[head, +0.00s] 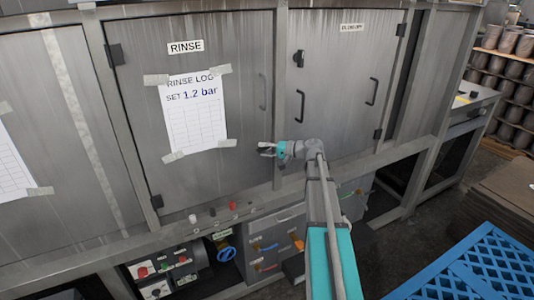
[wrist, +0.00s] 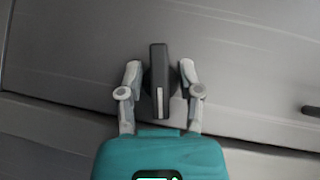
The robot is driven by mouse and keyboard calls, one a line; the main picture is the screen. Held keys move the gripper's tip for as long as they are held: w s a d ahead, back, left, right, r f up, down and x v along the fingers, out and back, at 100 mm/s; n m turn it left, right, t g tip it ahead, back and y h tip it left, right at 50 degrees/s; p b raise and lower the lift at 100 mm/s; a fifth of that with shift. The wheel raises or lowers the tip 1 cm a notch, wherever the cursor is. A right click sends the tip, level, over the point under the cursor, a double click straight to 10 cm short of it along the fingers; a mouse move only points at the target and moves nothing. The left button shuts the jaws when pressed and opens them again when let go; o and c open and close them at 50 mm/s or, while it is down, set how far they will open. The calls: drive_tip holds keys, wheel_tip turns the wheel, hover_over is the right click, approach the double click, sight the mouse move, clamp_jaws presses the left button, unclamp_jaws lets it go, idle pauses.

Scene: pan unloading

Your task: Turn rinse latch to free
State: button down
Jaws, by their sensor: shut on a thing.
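The RINSE door (head: 235,60) is a grey metal door in the head view, with a handle (head: 263,92) near its right edge. My gripper (head: 266,149) is at that door's lower right edge, below the handle. In the wrist view the rinse latch (wrist: 158,75) is a dark bar with a pale strip, upright in the picture. My gripper (wrist: 159,82) has one finger on each side of the latch and is shut on it. In the head view the latch cannot be made out at my gripper.
A taped RINSE LOG sheet (head: 195,112) hangs on the door. A second door (head: 335,75) with its own handle (head: 371,91) is to the right. Below are a ledge with small knobs (head: 232,206) and a control box (head: 160,268). A blue crate (head: 480,265) stands at lower right.

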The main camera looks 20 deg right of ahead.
drive_tip(key=shift+f+m+t+y+b, duration=0.35)
drive_tip(key=shift+m+y+b, duration=0.3)
drive_tip(key=shift+b, duration=0.4)
drive_tip(key=shift+r+m+t+y, duration=0.25)
drive_tip(key=shift+r+m, duration=0.05)
drive_tip(key=shift+m, duration=0.05)
drive_tip(key=c, duration=0.6)
unclamp_jaws()
drive_tip(key=shift+c, duration=0.2)
drive_tip(key=shift+d, duration=0.1)
drive_tip(key=v, duration=1.2)
